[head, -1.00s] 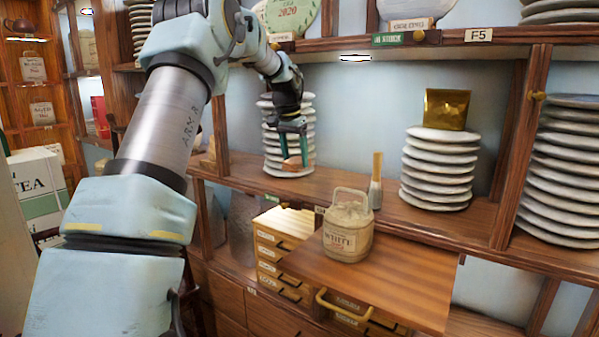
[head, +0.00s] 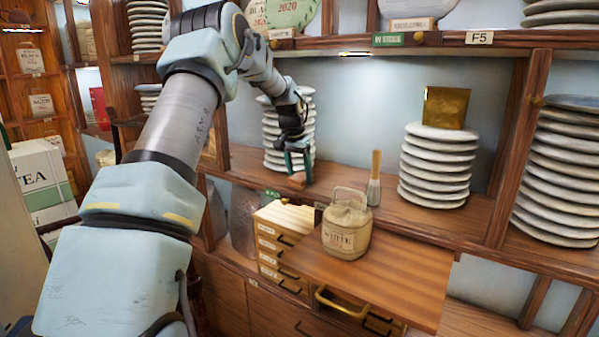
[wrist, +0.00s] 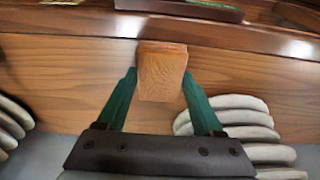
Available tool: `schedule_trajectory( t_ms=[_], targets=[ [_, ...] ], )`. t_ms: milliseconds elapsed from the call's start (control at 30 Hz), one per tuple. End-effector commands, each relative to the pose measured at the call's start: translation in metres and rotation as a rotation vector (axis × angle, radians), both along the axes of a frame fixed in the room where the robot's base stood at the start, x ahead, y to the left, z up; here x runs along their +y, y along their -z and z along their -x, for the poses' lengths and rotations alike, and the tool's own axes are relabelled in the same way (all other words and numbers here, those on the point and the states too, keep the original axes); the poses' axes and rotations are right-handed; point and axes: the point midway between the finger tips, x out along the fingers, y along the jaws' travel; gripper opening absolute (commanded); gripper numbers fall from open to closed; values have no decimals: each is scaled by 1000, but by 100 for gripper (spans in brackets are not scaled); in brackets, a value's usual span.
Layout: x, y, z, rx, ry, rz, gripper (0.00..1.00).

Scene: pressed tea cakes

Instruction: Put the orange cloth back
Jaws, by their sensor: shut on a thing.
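The orange cloth (wrist: 162,62) is a small folded block between the two green fingers of my gripper (wrist: 160,76) in the wrist view. The fingers are shut on its sides. In the head view my gripper (head: 297,163) points down, with the cloth (head: 296,181) at its tips, near the front edge of the wooden shelf (head: 340,192). It is in front of the left stack of plates. I cannot tell whether the cloth touches the shelf.
A stack of pale tea cakes (head: 271,140) stands behind my gripper. A brush (head: 374,183) and another stack (head: 436,170) with a gold packet (head: 446,107) stand to the right. A round tea container (head: 346,228) sits on the pulled-out board (head: 400,285) below. Shelf between gripper and brush is clear.

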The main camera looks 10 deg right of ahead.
Motion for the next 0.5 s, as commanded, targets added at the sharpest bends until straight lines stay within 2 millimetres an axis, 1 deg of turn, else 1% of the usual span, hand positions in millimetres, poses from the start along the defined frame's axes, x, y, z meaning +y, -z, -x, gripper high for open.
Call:
schedule_trajectory(
  t_ms=[133, 167, 400, 433, 500],
  targets=[
    [0, 2, 0, 0, 0, 0, 0],
    [0, 2, 0, 0, 0, 0, 70],
    [0, 1, 0, 0, 0, 0, 96],
    [0, 1, 0, 0, 0, 0, 98],
    [0, 1, 0, 0, 0, 0, 98]
  ],
)
